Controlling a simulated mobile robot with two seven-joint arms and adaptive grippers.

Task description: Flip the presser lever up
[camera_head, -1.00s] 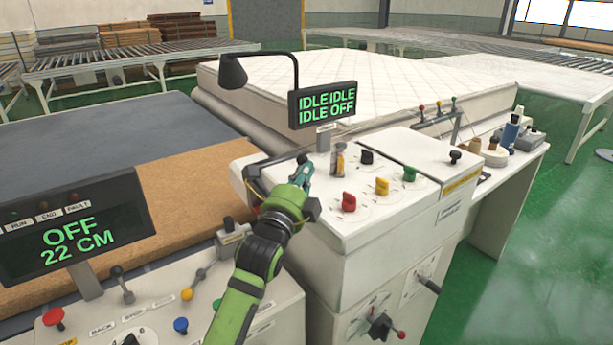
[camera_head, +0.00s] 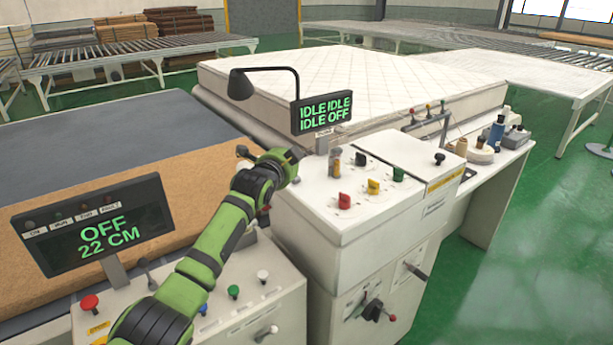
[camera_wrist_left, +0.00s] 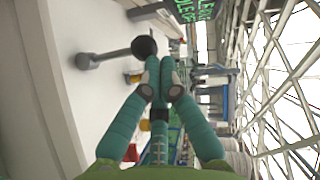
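In the left wrist view, a lever (camera_wrist_left: 105,57) has a grey rod and a black ball knob (camera_wrist_left: 145,47). It lies just beyond the fingertips of my left gripper (camera_wrist_left: 161,82). The two teal fingers meet at their tips with nothing visible between them. Whether they touch the knob is unclear. In the head view my left gripper (camera_head: 290,158) is at the left edge of the white console (camera_head: 320,205), its fingers hidden by the wrist. A small dark knob (camera_head: 242,151) shows left of it; I cannot tell whether it is the same lever. My right gripper is out of view.
The console carries a display reading IDLE and OFF (camera_head: 322,112), a black lamp-like arm (camera_head: 241,84), and red, yellow and green knobs. A second display reads OFF 22 CM (camera_head: 105,235) above a front panel of coloured controls. A mattress (camera_head: 350,75) lies behind.

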